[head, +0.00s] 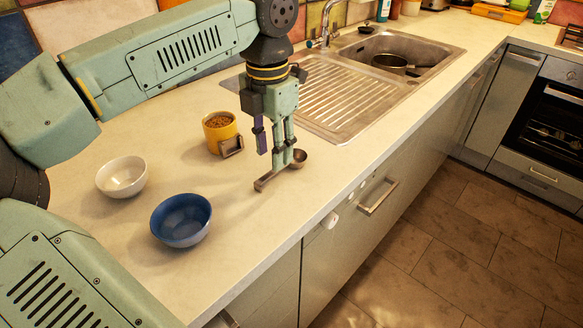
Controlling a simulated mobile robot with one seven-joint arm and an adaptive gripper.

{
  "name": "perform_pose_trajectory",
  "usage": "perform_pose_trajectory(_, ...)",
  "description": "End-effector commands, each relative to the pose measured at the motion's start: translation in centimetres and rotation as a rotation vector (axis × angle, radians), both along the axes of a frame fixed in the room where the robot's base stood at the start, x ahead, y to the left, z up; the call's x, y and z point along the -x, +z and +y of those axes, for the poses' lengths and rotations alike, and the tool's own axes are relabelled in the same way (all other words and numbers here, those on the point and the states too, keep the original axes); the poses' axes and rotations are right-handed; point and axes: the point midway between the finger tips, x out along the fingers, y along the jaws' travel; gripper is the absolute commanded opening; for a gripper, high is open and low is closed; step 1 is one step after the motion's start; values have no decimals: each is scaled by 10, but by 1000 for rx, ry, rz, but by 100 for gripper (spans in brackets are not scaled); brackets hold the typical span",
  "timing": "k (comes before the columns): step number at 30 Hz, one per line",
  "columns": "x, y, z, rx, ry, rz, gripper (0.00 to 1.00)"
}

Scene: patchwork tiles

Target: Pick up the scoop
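The scoop (265,183) is a small metal scoop with a straight handle and a round bowl (299,158). It is on the counter to the right of the yellow container, its bowl toward the sink. My gripper (271,160) points down over it. Its two fingers are apart, with a gap between the tips. The right finger overlaps the scoop's middle in this view. The left finger's tip shows beyond the handle. I cannot tell whether either finger touches the scoop.
A yellow container (212,136) with brown contents stands just left of my gripper. A white bowl (121,177) and a blue bowl (180,221) stand at the left. The metal sink (345,110) is behind at the right. The counter's front edge is close on the right.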

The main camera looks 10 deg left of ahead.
Motion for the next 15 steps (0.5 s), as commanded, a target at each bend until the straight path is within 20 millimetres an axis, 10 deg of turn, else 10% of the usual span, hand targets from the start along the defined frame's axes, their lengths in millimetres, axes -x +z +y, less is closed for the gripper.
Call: perform_pose_trajectory(15,-3,-48,-2,1,-1,-1,35)
